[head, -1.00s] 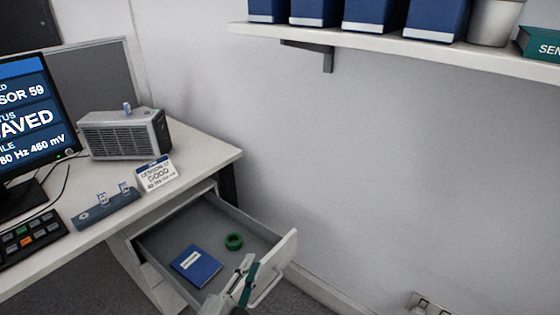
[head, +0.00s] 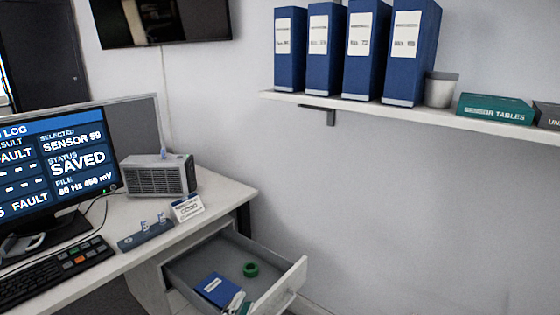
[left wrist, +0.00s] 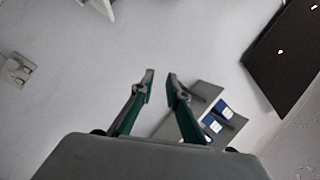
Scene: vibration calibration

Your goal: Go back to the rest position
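My left gripper (head: 237,300) shows at the bottom edge of the head view, in front of the lower part of the open drawer (head: 285,284); only its tip end is in frame. In the left wrist view its two green-and-grey fingers (left wrist: 160,80) stand apart with nothing between them. My right gripper is in neither view.
The drawer holds a blue book (head: 216,287) and a green ring (head: 250,269). The desk (head: 215,198) bears a monitor (head: 60,170), a keyboard (head: 50,272) and a grey vented box (head: 160,178). A shelf (head: 400,119) with blue binders (head: 363,50) is on the wall.

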